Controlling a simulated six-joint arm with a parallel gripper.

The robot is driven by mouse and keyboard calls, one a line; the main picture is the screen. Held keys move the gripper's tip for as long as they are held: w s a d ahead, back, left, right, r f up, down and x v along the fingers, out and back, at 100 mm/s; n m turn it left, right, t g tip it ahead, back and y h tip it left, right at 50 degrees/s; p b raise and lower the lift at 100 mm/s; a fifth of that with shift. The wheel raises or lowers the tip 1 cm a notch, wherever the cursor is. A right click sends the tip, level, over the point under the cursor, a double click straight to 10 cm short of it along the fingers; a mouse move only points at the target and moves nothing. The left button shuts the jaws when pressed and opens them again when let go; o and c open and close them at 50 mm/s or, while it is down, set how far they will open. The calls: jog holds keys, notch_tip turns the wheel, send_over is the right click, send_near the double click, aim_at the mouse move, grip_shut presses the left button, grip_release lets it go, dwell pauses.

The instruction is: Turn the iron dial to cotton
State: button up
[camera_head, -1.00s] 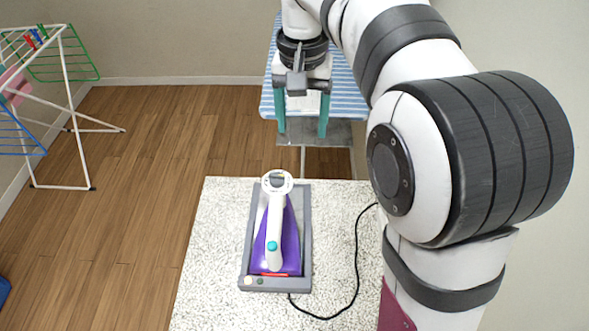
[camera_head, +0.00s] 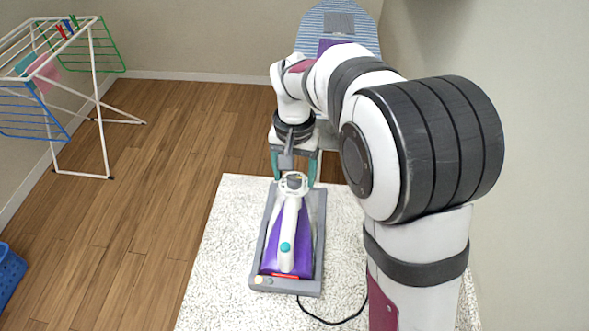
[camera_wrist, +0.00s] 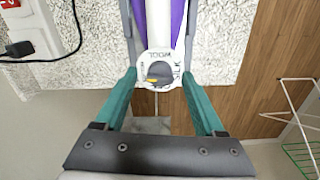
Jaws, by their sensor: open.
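The iron (camera_head: 284,240), purple and white with a teal button, lies in a grey tray-like stand (camera_head: 317,262). Its round dial (camera_head: 293,181) is at the far end of the handle. In the wrist view the dial (camera_wrist: 160,72) is a white ring around a dark knob with a yellow mark. "WOOL" shows at the ring's top and what looks like "SILK" at its right; a cotton label cannot be read. My gripper (camera_head: 294,183) is open, its teal fingers either side of the dial. In the wrist view the fingers (camera_wrist: 158,77) appear apart from the knob.
The stand sits on a speckled white tabletop (camera_head: 222,250) with a black cord (camera_head: 335,321) at right. A striped ironing board (camera_head: 312,38) stands behind, a drying rack (camera_head: 92,70) at left. A wall socket and plug (camera_wrist: 22,48) show in the wrist view.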

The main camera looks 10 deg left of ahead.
aim_at(294, 177)
grip_shut()
jog(key=shift+n, duration=0.8)
grip_release()
notch_tip(294, 177, up, 16)
jog(key=shift+f, duration=0.1)
